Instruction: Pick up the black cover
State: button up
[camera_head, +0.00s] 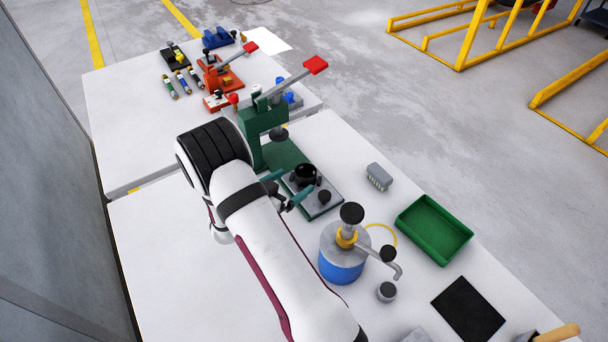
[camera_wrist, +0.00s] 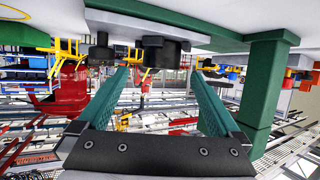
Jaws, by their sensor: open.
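A round black part (camera_head: 305,174), which looks like the black cover, stands on the grey plate at the front of the green press (camera_head: 262,130). In the wrist view, which shows the scene upside down, the same black part (camera_wrist: 163,50) lies straight ahead, between the lines of my fingers. A smaller black knob (camera_head: 324,196) stands beside it and also shows in the wrist view (camera_wrist: 102,50). My gripper (camera_head: 284,187) is open and empty, with its teal fingers pointing at the black part. Whether the fingertips reach its sides I cannot tell.
The press has a red-ended lever (camera_head: 290,80) above. A grey brush-like block (camera_head: 379,177), a green tray (camera_head: 434,229) and a blue-and-grey pump bottle (camera_head: 342,255) stand to the right. The white table (camera_head: 165,265) left of my arm is clear.

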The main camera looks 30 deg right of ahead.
aim_at(311, 169)
jog(key=x, duration=0.6)
jog(key=shift+w+d+f, duration=0.1)
jog(key=shift+w+d, duration=0.2)
jog(key=c, duration=1.5)
